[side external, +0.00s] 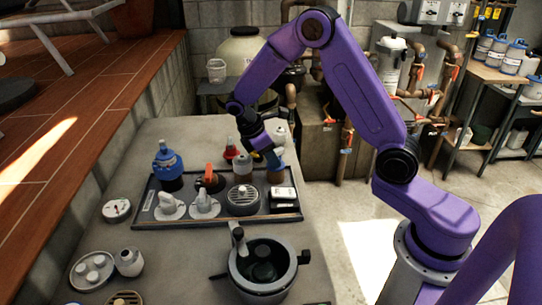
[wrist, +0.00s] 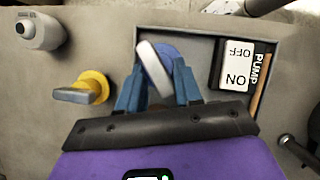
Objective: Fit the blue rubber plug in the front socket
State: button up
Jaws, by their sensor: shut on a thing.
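My gripper (wrist: 158,92) is shut on the blue rubber plug (wrist: 177,62), which shows as a blue disc with a pale upright tab between my two blue fingers in the wrist view. In the side view my gripper (side external: 273,158) is over the back right end of the dark tray (side external: 225,221), behind the pump switch. The plug's underside is hidden. I cannot tell whether it touches the tray. I cannot make out which opening is the front socket. A black round pot (side external: 262,270) with a grey rim stands in front of the tray.
The pump switch (wrist: 238,78) lies close beside my fingers in the tray. A yellow valve (wrist: 92,86) and a grey cylinder (wrist: 40,30) stand on the other side. The tray also holds a blue knobbed fitting (side external: 168,166), white fittings and a round grate (side external: 242,200).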

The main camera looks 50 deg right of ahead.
jog(key=shift+f, duration=0.1)
jog(key=o, duration=1.3)
jog(key=shift+r, duration=2.5)
jog(key=shift+r, duration=2.05)
